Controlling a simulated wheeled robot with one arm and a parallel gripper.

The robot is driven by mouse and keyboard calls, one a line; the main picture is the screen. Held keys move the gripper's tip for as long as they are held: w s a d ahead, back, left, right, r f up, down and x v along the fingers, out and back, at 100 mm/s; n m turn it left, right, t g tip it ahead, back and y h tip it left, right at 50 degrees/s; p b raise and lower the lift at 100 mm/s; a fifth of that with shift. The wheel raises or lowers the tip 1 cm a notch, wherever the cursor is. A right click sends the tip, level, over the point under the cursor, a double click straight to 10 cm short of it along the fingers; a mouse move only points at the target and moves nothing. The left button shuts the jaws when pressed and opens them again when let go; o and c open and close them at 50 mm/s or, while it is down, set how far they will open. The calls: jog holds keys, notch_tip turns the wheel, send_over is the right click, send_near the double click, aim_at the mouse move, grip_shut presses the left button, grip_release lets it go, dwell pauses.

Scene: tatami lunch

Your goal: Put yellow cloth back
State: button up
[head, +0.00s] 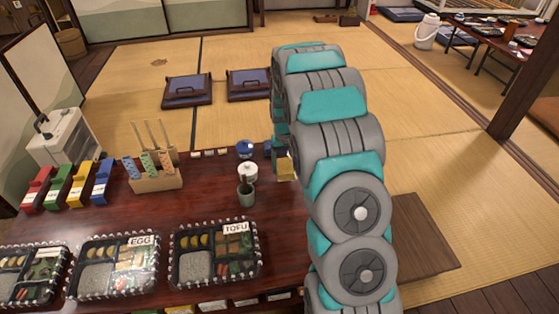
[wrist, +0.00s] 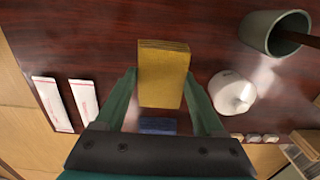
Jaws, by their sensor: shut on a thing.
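The yellow cloth (wrist: 163,75) is a folded, block-like piece between the fingers of my gripper (wrist: 160,98) in the wrist view. My gripper is shut on it. In the head view the yellow cloth (head: 287,169) shows beside my arm, at the far right part of the dark table (head: 215,215); my arm hides part of that area. A small dark blue folded piece (wrist: 157,126) lies beyond the cloth, between the fingers in the wrist view. I cannot tell whether the yellow cloth touches the table.
A white lidded pot (head: 248,173) and a grey-green cup (head: 246,194) stand left of the cloth. A blue round item (head: 244,149) is behind them. Two white packets (wrist: 62,104) lie on the other side. Bento boxes (head: 215,250) fill the table's near side.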

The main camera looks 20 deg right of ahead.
aim_at(280, 162)
jog(key=w, duration=0.6)
jog(key=shift+d+f, duration=0.2)
jog(key=shift+f, duration=0.1)
jog(key=shift+f+p, duration=0.5)
jog(key=shift+f, duration=1.25)
jog(key=shift+f, duration=0.15)
jog(key=o, duration=1.4)
notch_tip(280, 162, up, 11)
jog(key=b, duration=0.1)
jog(key=s+a+r, duration=0.5)
jog(key=s+r, duration=0.4)
jog(key=s, duration=0.1)
jog(key=s+a+r, duration=0.1)
jog(key=s+a, duration=0.1)
jog(key=s, duration=1)
jog(key=s+a+r+n+g, duration=0.1)
jog(key=s+a, duration=0.2)
jog(key=s, duration=1)
jog(key=s+a+r+n, duration=0.1)
jog(key=s+a, duration=0.2)
jog(key=s, duration=0.9)
jog(key=shift+s+a+r+g, duration=0.15)
jog(key=shift+a+r+g, duration=0.1)
jog(key=shift+r+g, duration=0.15)
